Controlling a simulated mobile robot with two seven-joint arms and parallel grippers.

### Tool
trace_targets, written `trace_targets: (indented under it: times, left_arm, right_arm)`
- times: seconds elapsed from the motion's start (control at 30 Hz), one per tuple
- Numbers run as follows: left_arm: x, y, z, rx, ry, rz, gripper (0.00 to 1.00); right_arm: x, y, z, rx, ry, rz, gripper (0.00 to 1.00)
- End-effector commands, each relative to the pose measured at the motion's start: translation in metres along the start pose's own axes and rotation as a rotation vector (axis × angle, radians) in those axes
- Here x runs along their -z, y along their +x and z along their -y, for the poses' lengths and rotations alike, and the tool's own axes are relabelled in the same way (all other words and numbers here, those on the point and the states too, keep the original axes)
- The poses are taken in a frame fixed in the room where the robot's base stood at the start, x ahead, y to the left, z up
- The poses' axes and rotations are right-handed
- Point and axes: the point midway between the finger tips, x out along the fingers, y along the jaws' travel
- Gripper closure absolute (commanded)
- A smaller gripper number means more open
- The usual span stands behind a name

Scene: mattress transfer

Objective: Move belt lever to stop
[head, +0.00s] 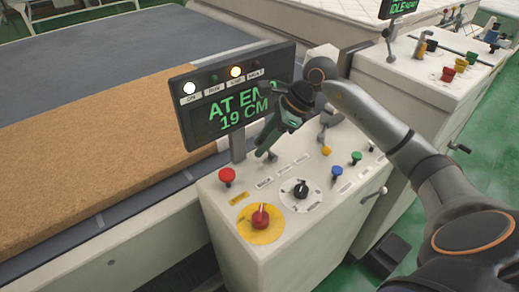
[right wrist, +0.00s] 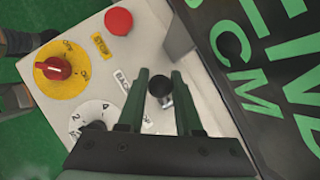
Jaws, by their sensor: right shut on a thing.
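The belt lever has a black round knob (right wrist: 160,86) on a pale metal stem, seen in the right wrist view. My right gripper (right wrist: 158,95) has its two green fingers on either side of this knob and is shut on the lever. In the head view my right gripper (head: 264,147) reaches down over the white control panel (head: 225,215), just right of the display post. The lever is mostly hidden by the fingers there. A small label in the right wrist view appears to read BACK (right wrist: 122,80); the other lever labels are hidden or too small to read. My left gripper is not in view.
The display (head: 238,105) reads AT EN, 19 CM, partly covered by my arm. A red button (head: 227,175), a red rotary switch (head: 261,217) and a black dial (head: 301,189) lie near the lever. A brown mattress (head: 100,140) lies at left. A second console (head: 440,75) stands right.

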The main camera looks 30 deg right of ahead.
Motion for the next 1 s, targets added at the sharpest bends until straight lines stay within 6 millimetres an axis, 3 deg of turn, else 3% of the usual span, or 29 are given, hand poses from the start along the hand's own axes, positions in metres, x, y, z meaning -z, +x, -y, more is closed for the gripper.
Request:
trace_targets:
  times: [0.57, 1.0]
  left_arm:
    - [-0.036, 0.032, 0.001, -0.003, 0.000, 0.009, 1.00]
    - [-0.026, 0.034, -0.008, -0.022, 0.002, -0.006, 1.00]
  right_arm:
    - [0.018, -0.017, 0.018, -0.169, 0.124, 0.303, 1.00]
    - [0.019, -0.021, 0.020, -0.199, 0.141, 0.349, 1.00]
